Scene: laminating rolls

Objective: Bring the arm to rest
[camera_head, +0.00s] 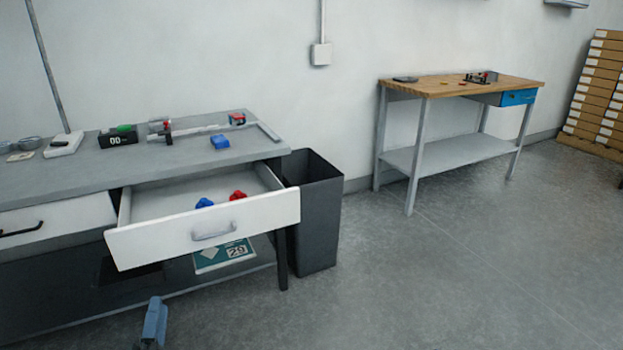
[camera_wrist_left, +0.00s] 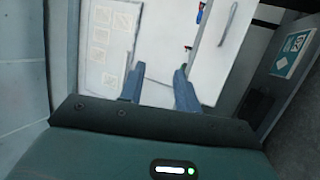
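My left gripper (camera_head: 153,325) shows at the bottom of the head view, in front of the grey workbench and below the pulled-out drawer (camera_head: 205,228). Only the end of it is visible there. In the left wrist view, its two blue fingers (camera_wrist_left: 159,82) stand apart with nothing held between them. The white drawer front also shows in the left wrist view (camera_wrist_left: 223,50), beyond the fingers. My right gripper is in neither view.
The open drawer holds a blue piece (camera_head: 204,203) and a red piece (camera_head: 237,196). A black bin (camera_head: 318,220) stands right of the grey bench (camera_head: 75,172). A wood-topped table (camera_head: 440,88) is farther right. The floor at front right is clear.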

